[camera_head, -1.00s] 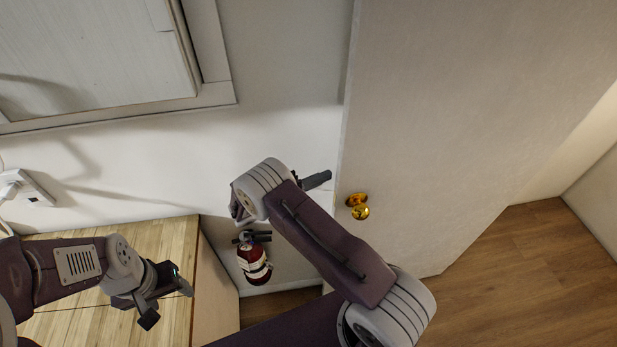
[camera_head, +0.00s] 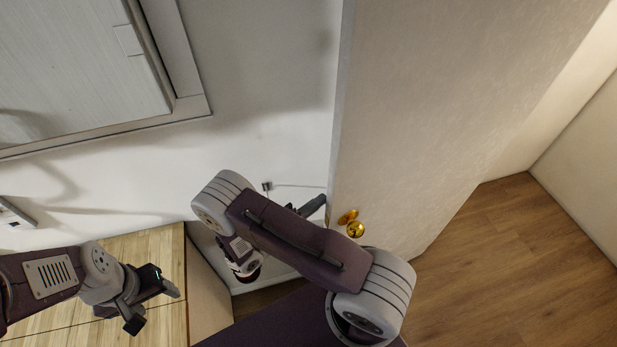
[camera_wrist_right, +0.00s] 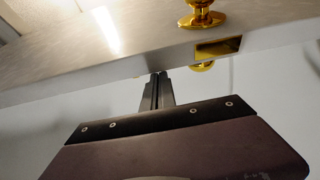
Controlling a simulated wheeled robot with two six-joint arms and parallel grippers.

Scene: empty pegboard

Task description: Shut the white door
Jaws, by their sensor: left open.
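The white door (camera_head: 430,90) stands open in the head view, with gold knobs (camera_head: 355,229) near its free edge. The right wrist view shows the door's edge (camera_wrist_right: 110,62) with a gold latch plate (camera_wrist_right: 218,48) and a knob on each side. My right gripper (camera_head: 313,206) is just left of the door's free edge, near the knobs. Its fingers (camera_wrist_right: 158,92) look together and empty, with their tips at the door's edge in the picture; I cannot tell whether they touch. My left gripper (camera_head: 154,307) is open and empty over the wooden cabinet, away from the door.
A wooden-topped cabinet (camera_head: 150,250) stands at lower left. A framed window or panel (camera_head: 70,70) is on the wall. Open wooden floor (camera_head: 500,270) lies right of the door.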

